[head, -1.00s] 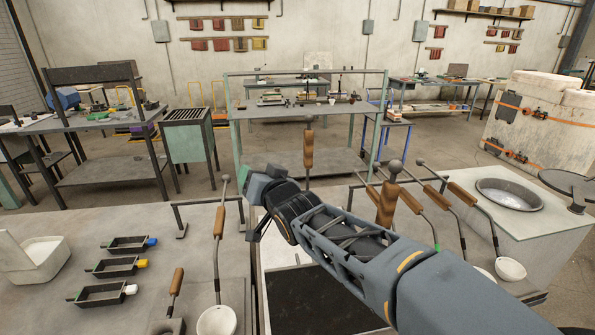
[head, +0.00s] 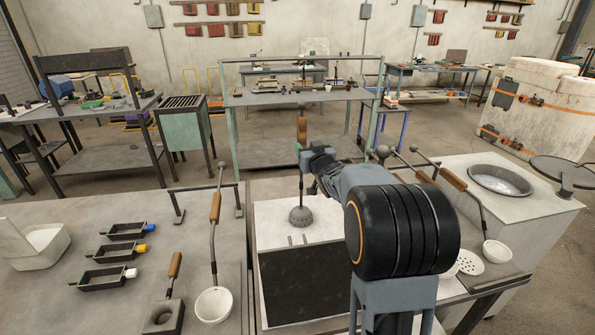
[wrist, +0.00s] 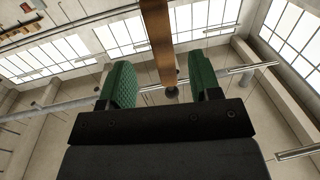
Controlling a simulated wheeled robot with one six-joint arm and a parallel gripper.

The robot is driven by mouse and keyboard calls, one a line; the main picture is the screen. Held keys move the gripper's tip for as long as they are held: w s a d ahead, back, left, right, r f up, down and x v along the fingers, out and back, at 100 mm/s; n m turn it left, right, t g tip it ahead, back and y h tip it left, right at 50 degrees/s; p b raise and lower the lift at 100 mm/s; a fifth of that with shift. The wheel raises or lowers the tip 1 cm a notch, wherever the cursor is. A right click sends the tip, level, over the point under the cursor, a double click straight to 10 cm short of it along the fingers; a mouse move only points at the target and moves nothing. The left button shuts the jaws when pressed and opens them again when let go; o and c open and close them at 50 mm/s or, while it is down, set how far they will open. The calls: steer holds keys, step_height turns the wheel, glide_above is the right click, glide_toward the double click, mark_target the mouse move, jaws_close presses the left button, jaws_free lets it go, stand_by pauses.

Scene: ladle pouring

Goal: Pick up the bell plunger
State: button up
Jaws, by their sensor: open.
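The bell plunger stands upright, with a wooden handle (head: 301,130), a thin dark rod and a grey perforated bell (head: 301,217) resting on a white surface. My gripper (head: 309,157) is beside the plunger's shaft, just below the wooden part in the head view. In the wrist view my gripper (wrist: 160,82) is open, with green pads on either side. The plunger's wooden handle (wrist: 158,42) runs between the pads in that picture, with a dark ball at its end. No contact is visible.
Several ladles hang on a rack at right, including a white ladle (head: 497,252) and a perforated skimmer (head: 469,262). A metal basin (head: 500,179) is behind them. At left are another ladle (head: 213,304), several small trays (head: 107,277) and a white tub (head: 40,246).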

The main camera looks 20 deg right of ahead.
mark_target(303, 140)
steer(key=shift+w+d+p, duration=0.2)
steer(key=shift+w+p, duration=0.9)
steer(key=shift+w, duration=2.3)
jaws_close()
steer(key=shift+r, duration=0.2)
